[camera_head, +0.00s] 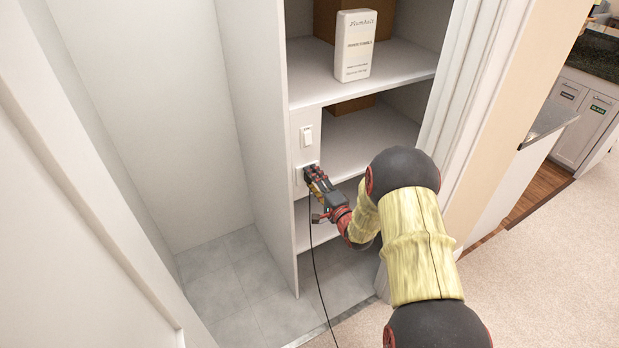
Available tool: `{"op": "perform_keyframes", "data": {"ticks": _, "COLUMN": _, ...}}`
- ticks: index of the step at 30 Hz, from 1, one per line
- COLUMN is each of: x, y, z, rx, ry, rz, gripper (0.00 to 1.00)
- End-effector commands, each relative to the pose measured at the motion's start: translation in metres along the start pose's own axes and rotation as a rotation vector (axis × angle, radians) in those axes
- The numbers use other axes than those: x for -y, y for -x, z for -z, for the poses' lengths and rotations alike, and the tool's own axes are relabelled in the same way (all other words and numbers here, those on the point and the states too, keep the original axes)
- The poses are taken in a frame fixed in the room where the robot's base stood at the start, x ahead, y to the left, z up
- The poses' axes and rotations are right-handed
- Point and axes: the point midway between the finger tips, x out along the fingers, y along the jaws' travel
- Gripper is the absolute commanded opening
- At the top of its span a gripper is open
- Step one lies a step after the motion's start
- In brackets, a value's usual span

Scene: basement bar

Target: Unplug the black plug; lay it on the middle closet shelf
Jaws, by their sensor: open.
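My arm covers part of the shelf's right side.
A white carton (355,46) stands on the upper shelf (405,62), before another brown box (385,18). A light switch (307,136) is above the outlet. A lower shelf (318,225) is below. The door frame (455,90) bounds the closet on the right.

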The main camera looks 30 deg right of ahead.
Motion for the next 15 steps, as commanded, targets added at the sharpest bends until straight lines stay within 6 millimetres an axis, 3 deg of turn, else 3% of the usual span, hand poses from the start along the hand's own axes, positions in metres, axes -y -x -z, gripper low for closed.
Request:
{"op": "perform_keyframes", "data": {"ticks": 11, "x": 0.0002, "y": -0.0001, "z": 0.0000, "rx": 0.000, "ry": 0.000, "rz": 0.000, "gripper": 0.50}}
{"op": "perform_keyframes", "data": {"ticks": 15, "x": 0.0002, "y": -0.0001, "z": 0.0000, "rx": 0.000, "ry": 0.000, "rz": 0.000, "gripper": 0.42}}
